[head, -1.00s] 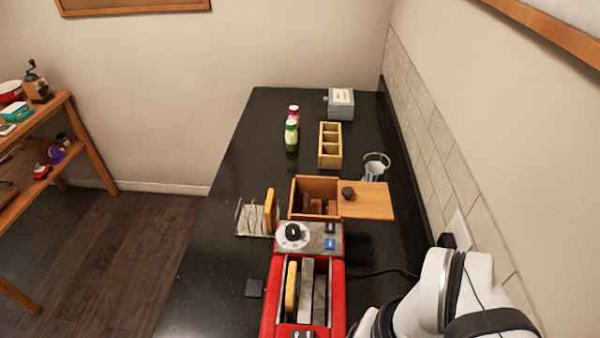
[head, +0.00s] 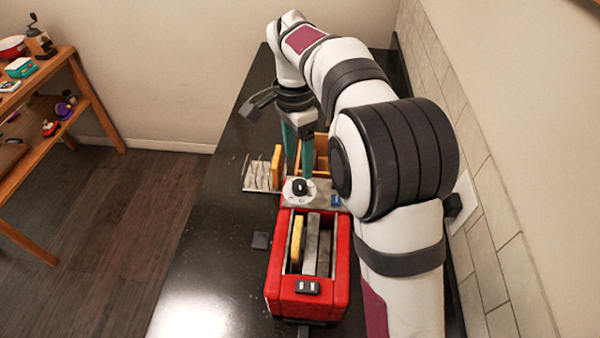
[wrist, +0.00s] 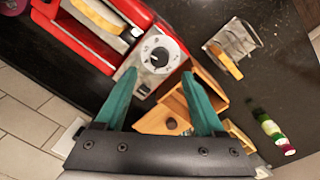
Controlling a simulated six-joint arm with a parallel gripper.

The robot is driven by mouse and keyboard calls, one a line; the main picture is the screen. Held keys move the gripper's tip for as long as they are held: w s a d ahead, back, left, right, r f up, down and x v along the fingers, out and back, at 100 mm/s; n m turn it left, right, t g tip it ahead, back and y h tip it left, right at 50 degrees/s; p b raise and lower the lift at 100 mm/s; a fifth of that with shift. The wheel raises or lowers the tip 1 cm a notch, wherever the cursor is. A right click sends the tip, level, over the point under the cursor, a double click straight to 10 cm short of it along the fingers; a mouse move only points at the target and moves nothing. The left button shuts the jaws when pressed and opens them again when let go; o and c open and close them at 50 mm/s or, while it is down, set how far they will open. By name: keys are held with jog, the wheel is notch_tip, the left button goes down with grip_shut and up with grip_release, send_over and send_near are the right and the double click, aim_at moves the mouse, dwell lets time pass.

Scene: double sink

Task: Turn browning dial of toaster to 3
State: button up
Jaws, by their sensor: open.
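The red toaster (head: 341,270) stands on the dark counter with bread and slices in its slots. Its browning dial (head: 298,189) is a white disc with a black knob on the grey end panel; it also shows in the wrist view (wrist: 159,56). The dial's markings are too small to read. My gripper (head: 299,172) is open and points down above the dial. In the wrist view, the dial lies between and beyond the teal fingertips (wrist: 158,74). I cannot tell whether they touch the knob.
A wire rack (head: 257,176) with a bread slice stands left of the dial. A wooden box (wrist: 166,118) is close beyond the toaster, partly hidden by my gripper. The tiled wall (head: 490,190) bounds the right. The counter's left side is mostly clear.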

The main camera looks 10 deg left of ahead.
aim_at(300, 183)
jog(key=f, duration=0.6)
jog(key=shift+s+d+f, duration=0.15)
jog(key=shift+s+f, duration=0.05)
jog(key=shift+f, duration=0.15)
jog(key=shift+c, duration=0.2)
grip_shut()
